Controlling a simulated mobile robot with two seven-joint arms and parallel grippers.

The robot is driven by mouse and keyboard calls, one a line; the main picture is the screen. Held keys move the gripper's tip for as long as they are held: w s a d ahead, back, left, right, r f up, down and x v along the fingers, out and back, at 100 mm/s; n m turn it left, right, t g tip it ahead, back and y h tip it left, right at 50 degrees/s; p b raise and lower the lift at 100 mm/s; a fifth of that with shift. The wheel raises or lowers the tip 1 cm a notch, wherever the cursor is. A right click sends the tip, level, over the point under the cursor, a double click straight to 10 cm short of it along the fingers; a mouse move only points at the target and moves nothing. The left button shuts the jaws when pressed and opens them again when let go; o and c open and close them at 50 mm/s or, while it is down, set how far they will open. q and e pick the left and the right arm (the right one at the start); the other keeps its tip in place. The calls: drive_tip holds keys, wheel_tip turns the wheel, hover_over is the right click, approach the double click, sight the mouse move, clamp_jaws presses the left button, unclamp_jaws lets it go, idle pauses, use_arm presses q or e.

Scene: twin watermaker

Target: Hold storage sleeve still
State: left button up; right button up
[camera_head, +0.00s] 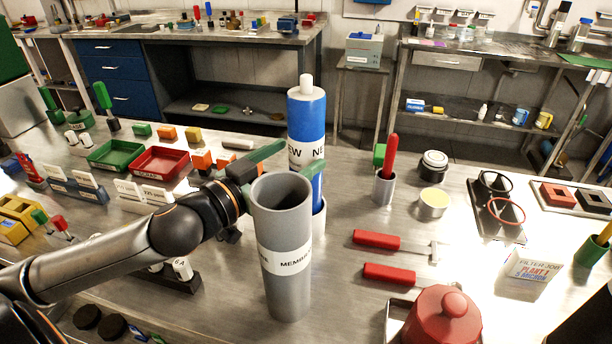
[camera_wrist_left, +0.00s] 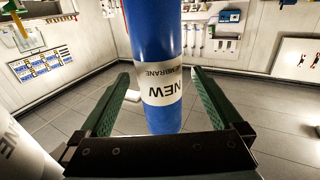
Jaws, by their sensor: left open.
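A blue membrane cylinder (camera_head: 307,118) with a white band reading "NEW" and a white top knob stands upright behind a grey open-topped tube. Its lower end meets a pale sleeve (camera_head: 319,222), mostly hidden by the grey tube. The grey tube (camera_head: 287,285) stands upright, with a label starting "MEMBR"; its mouth looks empty. My left gripper (camera_head: 288,160) is open, its green fingers on either side of the blue cylinder. The left wrist view shows the blue cylinder (camera_wrist_left: 155,45) between the spread fingers (camera_wrist_left: 165,88), with visible gaps. My right gripper is not in view.
A green tray (camera_head: 115,143) and a red tray (camera_head: 160,176) lie at left. A grey cup with a red-handled tool (camera_head: 385,188), a tin (camera_head: 433,204) and red-handled tools (camera_head: 376,240) lie at right. A red lidded pot (camera_head: 440,325) is at the front.

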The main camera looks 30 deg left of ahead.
use_arm(q)
drive_tip(key=shift+w+d, duration=0.15)
drive_tip(key=shift+w, duration=0.45)
drive_tip(key=shift+p+x, duration=0.6)
drive_tip(key=shift+x, duration=2.15)
clamp_jaws()
drive_tip(key=shift+r, duration=0.15)
